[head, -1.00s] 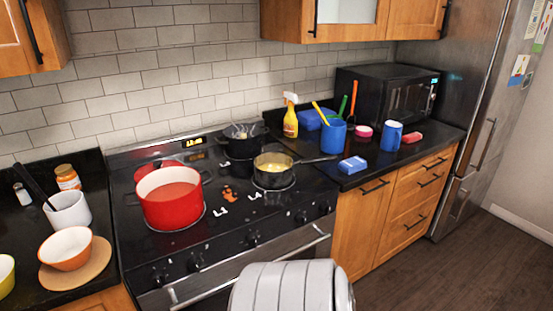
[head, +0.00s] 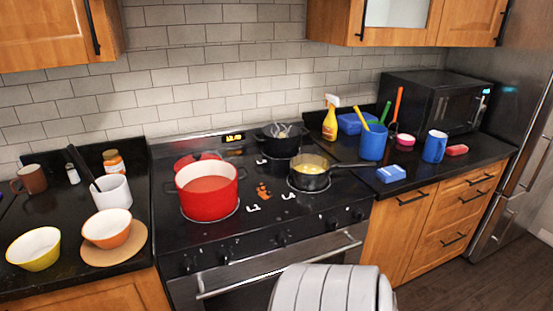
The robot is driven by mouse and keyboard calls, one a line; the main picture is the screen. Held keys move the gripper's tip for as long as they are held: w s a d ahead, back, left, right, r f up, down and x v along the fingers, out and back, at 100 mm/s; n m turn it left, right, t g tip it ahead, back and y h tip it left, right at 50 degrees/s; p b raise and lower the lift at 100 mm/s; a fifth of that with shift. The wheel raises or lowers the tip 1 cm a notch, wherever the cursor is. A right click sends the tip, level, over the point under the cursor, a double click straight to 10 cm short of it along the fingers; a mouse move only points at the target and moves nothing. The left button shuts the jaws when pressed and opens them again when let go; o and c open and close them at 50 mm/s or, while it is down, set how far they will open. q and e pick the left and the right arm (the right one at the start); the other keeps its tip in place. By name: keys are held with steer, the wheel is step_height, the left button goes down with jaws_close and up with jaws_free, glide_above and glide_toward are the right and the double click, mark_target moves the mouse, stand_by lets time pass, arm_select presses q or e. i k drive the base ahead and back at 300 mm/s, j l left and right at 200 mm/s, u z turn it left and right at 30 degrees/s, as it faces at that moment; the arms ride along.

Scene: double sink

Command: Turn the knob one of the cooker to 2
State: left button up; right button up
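The cooker (head: 215,232) stands between two counters, with a black glass top. Several dark knobs line its sloped front panel: a left-hand knob (head: 187,264), another beside it (head: 228,256), a middle one (head: 282,238), and right-hand ones (head: 332,223). Their markings are too small to read, so I cannot tell which is knob one or where it points. Neither of my grippers is in view. A pale grey ribbed part of mine covers the lower middle, in front of the oven door.
A red pot (head: 208,199), a saucepan (head: 309,182) with its handle over the right counter, and a black pot (head: 279,144) stand on the cooker. The oven handle (head: 275,263) runs below the knobs. Bowls (head: 107,231) are on the left counter. Open floor lies at right.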

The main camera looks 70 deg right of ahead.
mark_target(188, 265)
steer(key=k+l+z, duration=0.45)
steer(key=k+l, duration=0.2)
steer(key=k, duration=0.15)
steer(key=z, duration=1.7)
